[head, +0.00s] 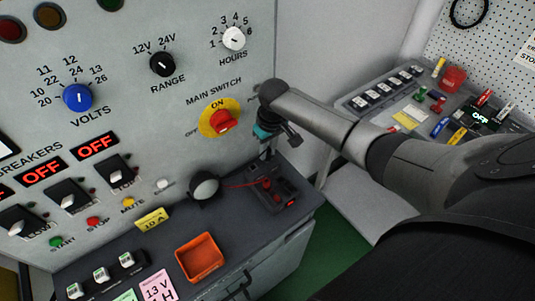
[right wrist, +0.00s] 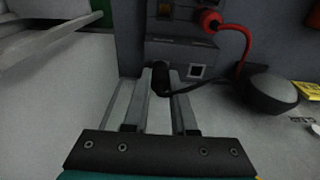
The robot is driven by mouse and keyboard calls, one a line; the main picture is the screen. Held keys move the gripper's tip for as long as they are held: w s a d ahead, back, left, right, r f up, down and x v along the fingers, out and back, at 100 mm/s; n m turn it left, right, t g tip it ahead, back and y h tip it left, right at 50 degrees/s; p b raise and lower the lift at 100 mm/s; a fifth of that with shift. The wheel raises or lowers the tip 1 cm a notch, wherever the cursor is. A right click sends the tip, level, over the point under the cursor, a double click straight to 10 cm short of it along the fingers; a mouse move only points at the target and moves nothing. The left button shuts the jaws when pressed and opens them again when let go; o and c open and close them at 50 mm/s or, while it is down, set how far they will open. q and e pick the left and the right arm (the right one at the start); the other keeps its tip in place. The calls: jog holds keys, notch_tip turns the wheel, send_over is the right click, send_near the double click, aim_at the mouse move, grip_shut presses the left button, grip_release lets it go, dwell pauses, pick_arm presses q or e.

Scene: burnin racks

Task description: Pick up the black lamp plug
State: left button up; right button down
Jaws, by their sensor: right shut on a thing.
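The black lamp plug (right wrist: 160,76) shows in the right wrist view between the two fingertips of my right gripper (right wrist: 162,88), close in front of the dark terminal box (right wrist: 185,52). The gripper is shut on it. A black cable runs from it to the right, towards the round lamp (right wrist: 270,90). In the head view my right gripper (head: 267,152) points down over the terminal box (head: 277,191); the plug is too small to make out there. The red plug (right wrist: 210,19) sits in the box with a red cable. My left gripper is not in view.
The round lamp (head: 205,186) stands left of the terminal box on the grey bench (head: 228,224). An orange tray (head: 199,258) lies nearer. The main switch (head: 222,119) is on the panel just left of my gripper. A second worktop (head: 400,112) stands at right.

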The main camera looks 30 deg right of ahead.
aim_at(268, 150)
jog(key=shift+r, duration=0.1)
notch_tip(268, 150, up, 10)
jog(key=shift+f+p, duration=0.1)
jog(key=shift+p, duration=0.4)
